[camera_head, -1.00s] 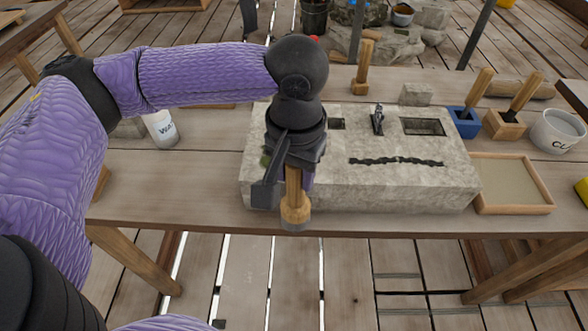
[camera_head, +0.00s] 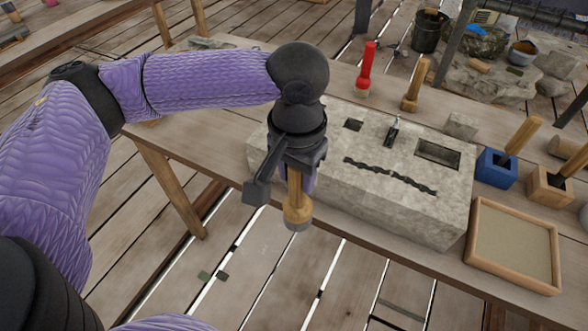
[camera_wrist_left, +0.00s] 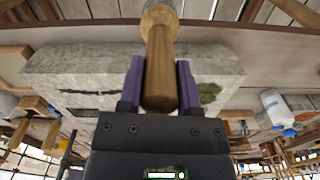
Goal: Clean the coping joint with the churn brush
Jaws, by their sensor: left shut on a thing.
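My left gripper (camera_head: 298,172) is shut on the wooden handle of a tool, which I take to be the churn brush (camera_head: 298,212). It hangs upright with its round, grey-ended head downward, in front of the stone block. In the left wrist view the handle (camera_wrist_left: 160,75) sits between the gripper's two fingers (camera_wrist_left: 160,92). The pale stone block (camera_head: 330,185) lies on the table. A dark, wavy groove on its top, likely the coping joint (camera_head: 390,177), is right of the gripper and apart from the brush. My right gripper is not in view.
The block's top has a small square hole (camera_head: 354,125), a rectangular pocket (camera_head: 438,151) and a dark metal piece (camera_head: 392,132). Green growth (camera_wrist_left: 208,92) marks its side. A framed tray (camera_head: 513,246), blue holder (camera_head: 497,169), red torch-like object (camera_head: 366,70) and wooden-handled tool (camera_head: 416,86) stand around it.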

